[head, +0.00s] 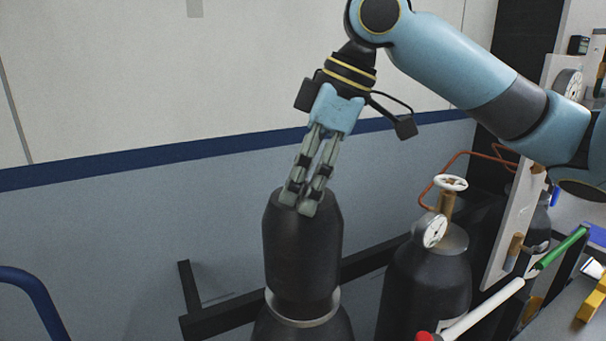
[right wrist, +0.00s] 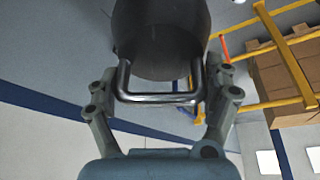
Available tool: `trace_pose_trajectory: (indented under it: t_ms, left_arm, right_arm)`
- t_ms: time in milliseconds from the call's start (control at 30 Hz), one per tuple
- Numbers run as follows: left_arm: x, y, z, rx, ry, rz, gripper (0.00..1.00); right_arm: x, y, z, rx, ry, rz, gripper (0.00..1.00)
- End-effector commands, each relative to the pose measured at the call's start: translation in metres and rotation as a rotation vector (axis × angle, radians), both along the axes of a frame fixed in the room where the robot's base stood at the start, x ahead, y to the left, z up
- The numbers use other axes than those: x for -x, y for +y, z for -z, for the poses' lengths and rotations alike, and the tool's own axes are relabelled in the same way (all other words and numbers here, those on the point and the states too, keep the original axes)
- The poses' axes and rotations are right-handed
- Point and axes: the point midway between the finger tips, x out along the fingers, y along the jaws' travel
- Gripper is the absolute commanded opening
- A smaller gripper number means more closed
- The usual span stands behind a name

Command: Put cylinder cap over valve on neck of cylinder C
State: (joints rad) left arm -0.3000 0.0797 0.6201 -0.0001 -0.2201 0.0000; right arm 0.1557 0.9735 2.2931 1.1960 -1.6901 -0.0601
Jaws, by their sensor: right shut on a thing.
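The dark cylinder cap (head: 302,250) stands upright over the neck of a dark gas cylinder (head: 302,332) in the head view. Its lower end is at the light collar ring (head: 302,310); I cannot tell whether it rests there or hovers. The valve of this cylinder is not visible. My right gripper (head: 303,200) is at the cap's top, pointing down. In the right wrist view, its fingers (right wrist: 160,98) are on either side of the cap's metal handle (right wrist: 158,98), shut on it, with the dark cap body (right wrist: 160,40) beyond. My left gripper is not in view.
A black rail (head: 222,319) runs behind the cylinders. A blue tube (head: 35,287) is at lower left. A cluttered bench is at right.

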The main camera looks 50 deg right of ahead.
Motion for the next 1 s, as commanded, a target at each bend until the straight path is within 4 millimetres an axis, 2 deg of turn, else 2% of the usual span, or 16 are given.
trace_pose_trajectory:
  t_ms: [1000]
  left_arm:
    - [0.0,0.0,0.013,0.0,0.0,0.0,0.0]
  right_arm:
    - [0.0,0.0,0.024,0.0,-0.001,-0.001,0.25]
